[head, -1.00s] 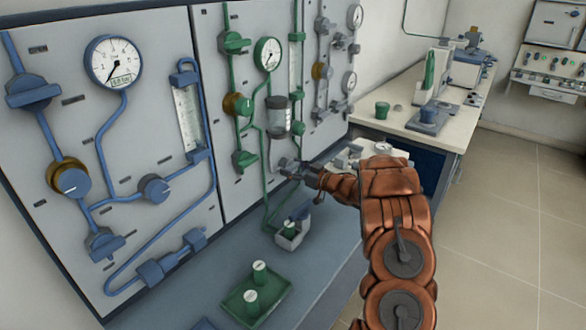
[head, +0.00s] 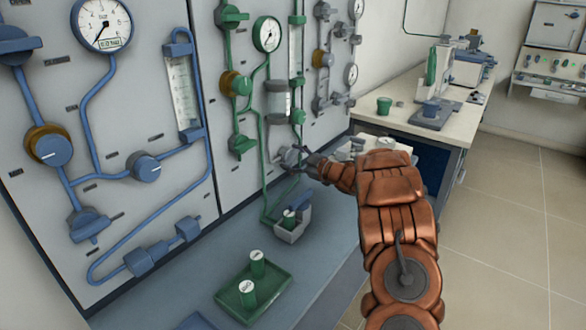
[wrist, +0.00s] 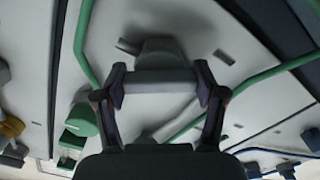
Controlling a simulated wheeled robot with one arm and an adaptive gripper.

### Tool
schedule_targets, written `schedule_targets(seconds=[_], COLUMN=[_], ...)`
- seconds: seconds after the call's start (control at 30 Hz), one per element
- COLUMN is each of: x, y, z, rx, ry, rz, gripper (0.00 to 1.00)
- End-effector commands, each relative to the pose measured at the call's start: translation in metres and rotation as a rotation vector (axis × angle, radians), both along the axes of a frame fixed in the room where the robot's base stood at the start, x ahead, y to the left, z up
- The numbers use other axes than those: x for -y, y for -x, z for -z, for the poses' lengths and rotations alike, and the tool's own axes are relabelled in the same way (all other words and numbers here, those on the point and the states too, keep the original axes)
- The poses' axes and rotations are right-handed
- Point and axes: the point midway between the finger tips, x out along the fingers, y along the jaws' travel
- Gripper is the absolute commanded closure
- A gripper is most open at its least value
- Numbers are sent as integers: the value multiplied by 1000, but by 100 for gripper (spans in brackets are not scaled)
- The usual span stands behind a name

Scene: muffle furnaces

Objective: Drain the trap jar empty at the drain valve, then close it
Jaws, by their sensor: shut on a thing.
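The trap jar (head: 278,101) is a clear grey cylinder with dark end caps, upright on the green-piped panel in the head view. How much liquid it holds is too small to tell. The drain valve (head: 288,157) is a grey knob below the jar, partly hidden by my gripper (head: 304,162). In the wrist view, the valve's grey bar handle (wrist: 160,82) lies crosswise between both fingers of my gripper (wrist: 160,92), which is shut on it. Which valve setting this is, I cannot tell.
A grey box (head: 291,233) with a green canister stands on the bench below the valve. A green tray (head: 270,297) with two green canisters sits nearer. Blue-piped fittings (head: 147,168) fill the left panel. A side bench (head: 460,112) stands behind my arm.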

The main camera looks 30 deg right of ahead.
Motion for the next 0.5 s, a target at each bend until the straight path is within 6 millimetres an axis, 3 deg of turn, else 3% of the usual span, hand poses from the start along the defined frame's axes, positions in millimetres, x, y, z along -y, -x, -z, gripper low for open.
schedule_targets(seconds=[0.5], x=[1], y=[0], z=[6], rx=[164], ry=[466], rz=[0], gripper=[65])
